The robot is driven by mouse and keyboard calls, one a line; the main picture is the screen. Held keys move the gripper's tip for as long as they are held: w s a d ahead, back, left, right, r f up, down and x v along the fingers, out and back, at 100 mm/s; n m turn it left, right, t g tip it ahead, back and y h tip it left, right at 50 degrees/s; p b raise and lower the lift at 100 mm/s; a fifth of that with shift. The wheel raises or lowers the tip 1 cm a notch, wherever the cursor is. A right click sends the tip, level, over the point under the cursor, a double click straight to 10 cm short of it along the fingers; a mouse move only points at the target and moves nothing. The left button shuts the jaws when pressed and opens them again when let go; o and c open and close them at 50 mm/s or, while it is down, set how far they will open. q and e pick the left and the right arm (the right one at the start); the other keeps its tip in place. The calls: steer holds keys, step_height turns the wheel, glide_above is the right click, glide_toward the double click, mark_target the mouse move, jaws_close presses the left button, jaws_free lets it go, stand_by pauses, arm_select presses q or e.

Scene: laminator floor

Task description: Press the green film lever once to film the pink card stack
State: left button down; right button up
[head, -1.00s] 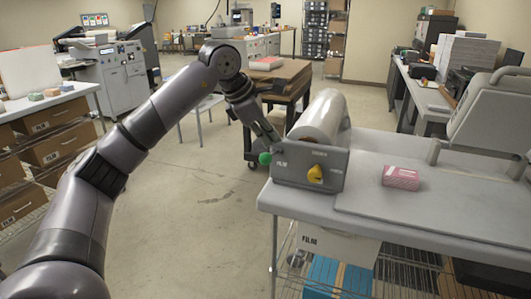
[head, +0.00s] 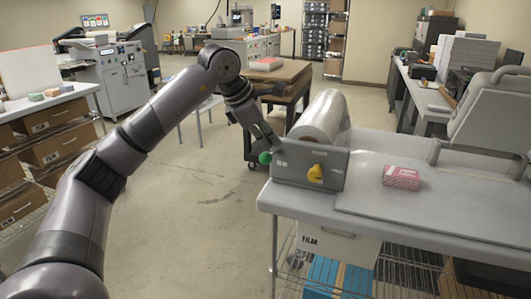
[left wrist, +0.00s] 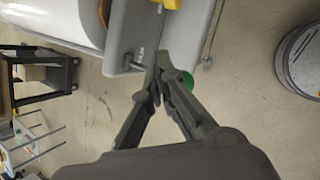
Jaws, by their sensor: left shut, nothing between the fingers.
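The green film lever's round knob (head: 265,157) sits at the left end of the grey film unit (head: 293,168), beside a large clear film roll (head: 318,118). My left gripper (head: 272,142) is shut and empty, pointing down close to the knob. In the left wrist view, its closed fingertips (left wrist: 157,72) lie by the unit's edge, and the green knob (left wrist: 188,80) is partly hidden behind one finger. I cannot tell whether they touch. The pink card stack (head: 401,178) lies on the grey table right of the unit. My right gripper is not in view.
A yellow knob (head: 316,173) is on the unit's front panel. A grey hinged machine (head: 490,115) stands on the table's right. A wooden cart (head: 280,80) stands behind my left arm. The floor (head: 200,190) left of the table is clear.

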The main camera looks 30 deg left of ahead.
arm_select(q)
steer(key=shift+s+f+b, duration=0.2)
steer(key=shift+f+b, duration=0.3)
steer(key=shift+f, duration=0.1)
steer(key=shift+s+f+b, duration=0.15)
steer(key=shift+f+b, duration=0.3)
steer(key=shift+f, duration=0.1)
stand_by(1.0)
stand_by(0.5)
steer(key=shift+w+a+r+p, duration=0.1)
steer(key=shift+w+r+p, duration=0.15)
steer(key=shift+r+p, duration=0.6)
steer(key=shift+w+r+p, duration=0.2)
steer(key=shift+r+p, duration=0.5)
steer(key=shift+p, duration=0.25)
steer(key=r+p, duration=0.2)
steer(key=w+r+p, duration=0.1)
steer(key=r+p, duration=0.1)
steer(key=p, duration=0.1)
steer(key=shift+w+a+r, duration=0.1)
steer(key=shift+w+r, duration=0.1)
steer(key=shift+r, duration=0.2)
